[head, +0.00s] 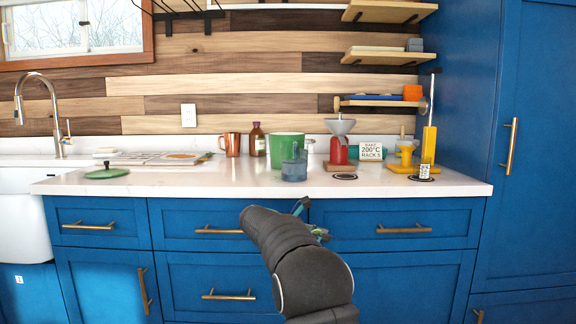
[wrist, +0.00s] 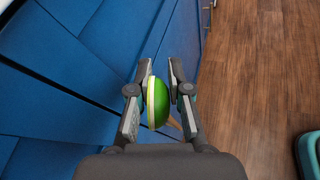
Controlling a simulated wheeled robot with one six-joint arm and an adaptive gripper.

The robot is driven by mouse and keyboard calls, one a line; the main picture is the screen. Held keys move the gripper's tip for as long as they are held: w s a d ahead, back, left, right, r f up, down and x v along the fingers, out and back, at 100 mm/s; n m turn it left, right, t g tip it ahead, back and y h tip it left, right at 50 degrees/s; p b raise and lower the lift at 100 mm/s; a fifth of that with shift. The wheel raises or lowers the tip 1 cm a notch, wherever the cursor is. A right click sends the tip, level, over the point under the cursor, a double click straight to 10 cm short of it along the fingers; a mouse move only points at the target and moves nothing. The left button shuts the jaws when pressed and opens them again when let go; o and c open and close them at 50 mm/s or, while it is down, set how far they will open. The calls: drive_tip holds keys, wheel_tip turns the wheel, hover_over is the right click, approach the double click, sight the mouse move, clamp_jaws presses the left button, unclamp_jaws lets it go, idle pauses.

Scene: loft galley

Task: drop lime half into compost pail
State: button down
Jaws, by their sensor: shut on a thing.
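My gripper (wrist: 160,68) is shut on the lime half (wrist: 158,104), which shows green rind and a pale cut edge between the fingers in the wrist view. In the head view my gripper is mostly hidden behind my arm, in front of the blue drawers and below the counter top; the lime half is not clear there. A green pail (head: 285,140), which looks like the compost pail, stands upright and open on the counter. A green lid (head: 107,172) lies on the counter to the left, apart from it.
A blue cup (head: 294,170) stands close in front of the pail. A copper mug (head: 230,144) and brown bottle (head: 257,140) stand to its left, a red grinder (head: 339,148) to its right. The white counter (head: 210,180) is clear at front left. A teal object (wrist: 309,152) is on the floor.

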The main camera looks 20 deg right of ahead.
drive_tip(key=s+d+r+n+t+y, duration=0.1)
drive_tip(key=s+r+n+t, duration=0.1)
drive_tip(key=r, duration=1.5)
drive_tip(key=s+d+r+n+t, duration=0.2)
drive_tip(key=s+r, duration=0.3)
drive_tip(key=r, duration=1.2)
drive_tip(key=shift+d+r+y, duration=0.2)
drive_tip(key=shift+r+y, duration=0.2)
drive_tip(key=shift+f+n+t, duration=0.1)
drive_tip(key=shift+n+t, duration=0.2)
drive_tip(key=shift+t, duration=0.2)
